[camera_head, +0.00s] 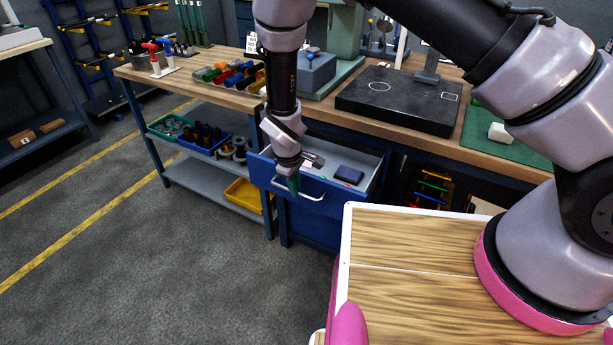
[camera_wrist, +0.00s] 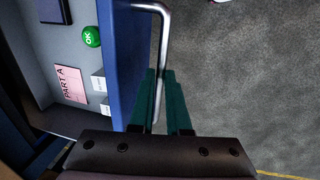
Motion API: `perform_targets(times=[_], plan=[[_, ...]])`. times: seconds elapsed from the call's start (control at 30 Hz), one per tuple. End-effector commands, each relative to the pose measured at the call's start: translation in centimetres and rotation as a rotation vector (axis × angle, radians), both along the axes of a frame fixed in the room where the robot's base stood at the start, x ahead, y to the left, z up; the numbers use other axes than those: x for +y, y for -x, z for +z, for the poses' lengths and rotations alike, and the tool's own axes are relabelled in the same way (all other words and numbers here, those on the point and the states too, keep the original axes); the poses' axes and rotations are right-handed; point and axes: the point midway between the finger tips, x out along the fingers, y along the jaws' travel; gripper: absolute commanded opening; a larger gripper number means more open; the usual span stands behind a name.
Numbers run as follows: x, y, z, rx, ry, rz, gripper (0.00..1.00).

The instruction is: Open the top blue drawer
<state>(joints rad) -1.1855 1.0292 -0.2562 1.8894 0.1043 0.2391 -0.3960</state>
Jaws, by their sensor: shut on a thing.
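The top blue drawer (camera_head: 330,190) is pulled out from the cabinet under the workbench, with its grey inside showing. Its silver bar handle (camera_head: 313,199) runs along the front face; the handle also shows in the wrist view (camera_wrist: 163,40). My gripper (camera_head: 294,184) is at the left part of the handle. In the wrist view its green fingers (camera_wrist: 161,102) stand on both sides of the handle bar and are shut on it. Inside the drawer are a dark blue box (camera_head: 350,174), a green OK button or tag (camera_wrist: 91,37) and a pink PART A card (camera_wrist: 71,85).
Below is another blue drawer front (camera_head: 315,230). My wooden-topped base is at the lower right. The grey floor (camera_head: 170,270) in front is clear.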

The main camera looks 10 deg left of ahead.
Motion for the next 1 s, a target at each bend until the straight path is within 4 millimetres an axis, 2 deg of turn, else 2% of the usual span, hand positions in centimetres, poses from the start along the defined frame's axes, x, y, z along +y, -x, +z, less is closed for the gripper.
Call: perform_targets(times=[0.1,0.3,0.7,0.73,0.77,0.8,1.0], plan=[[0.6,1.4,0.1,-0.001,-0.001,0.002,0.00],[0.9,2.4,0.1,-0.002,-0.002,0.000,0.00],[1.0,2.6,0.1,-0.001,-0.001,-0.001,0.00],[1.0,2.6,0.1,-0.001,-0.001,-0.001,0.26],[1.0,2.6,0.1,-0.001,-0.001,-0.001,0.38],[1.0,2.6,0.1,-0.001,-0.001,-0.001,0.45],[0.9,2.6,0.0,-0.001,0.000,-0.001,0.45]])
